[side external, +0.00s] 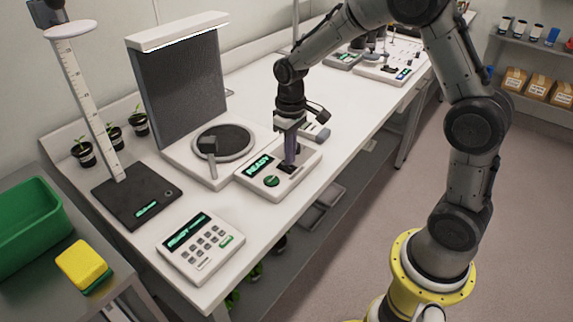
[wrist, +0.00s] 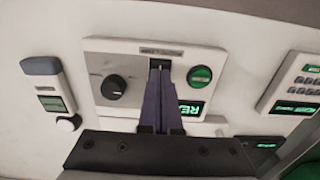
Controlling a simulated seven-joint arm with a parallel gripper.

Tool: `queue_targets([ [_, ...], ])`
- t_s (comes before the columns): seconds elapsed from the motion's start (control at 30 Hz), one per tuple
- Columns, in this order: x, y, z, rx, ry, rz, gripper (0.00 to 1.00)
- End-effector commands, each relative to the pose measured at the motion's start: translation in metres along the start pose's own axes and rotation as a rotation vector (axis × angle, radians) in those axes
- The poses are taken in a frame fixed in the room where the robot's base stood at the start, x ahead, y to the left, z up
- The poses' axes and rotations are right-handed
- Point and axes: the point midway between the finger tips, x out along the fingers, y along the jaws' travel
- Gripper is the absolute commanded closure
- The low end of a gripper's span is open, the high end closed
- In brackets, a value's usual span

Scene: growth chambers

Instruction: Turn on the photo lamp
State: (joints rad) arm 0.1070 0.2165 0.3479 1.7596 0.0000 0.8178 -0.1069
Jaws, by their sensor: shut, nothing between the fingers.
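The photo lamp is probably the white bar (side external: 178,32) on top of the grey backdrop panel, with a lit strip along its underside. A white control box (side external: 309,160) stands in front of it. It has a lit READY display (side external: 259,165), a green button (side external: 271,181) and a dark switch area. In the wrist view the box shows a black knob (wrist: 114,87), the green button (wrist: 201,76) and a dark slot between them. My gripper (side external: 290,164) is shut and empty, pointing down at that slot. In the wrist view its purple fingertips (wrist: 160,70) cover most of the switch. Contact cannot be told.
A round dark turntable (side external: 222,142) sits behind the box. A keypad unit (side external: 201,246), a black scale (side external: 135,197) with a ruler post and small potted plants stand to the left. A green bin (side external: 30,225) and yellow sponge (side external: 82,264) lie at the lower left.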

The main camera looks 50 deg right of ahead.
Motion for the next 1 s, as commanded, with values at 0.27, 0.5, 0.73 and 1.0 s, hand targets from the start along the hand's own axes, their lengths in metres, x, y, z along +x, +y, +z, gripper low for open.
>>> queue_targets([
  [0.27,-0.021,0.000,-0.001,0.000,0.003,0.000,1.00],
  [0.5,-0.039,0.000,0.000,0.000,0.002,0.000,1.00],
  [0.73,-0.053,0.000,0.000,0.000,0.003,0.000,1.00],
  [1.0,-0.056,0.000,0.000,0.000,0.000,0.000,1.00],
])
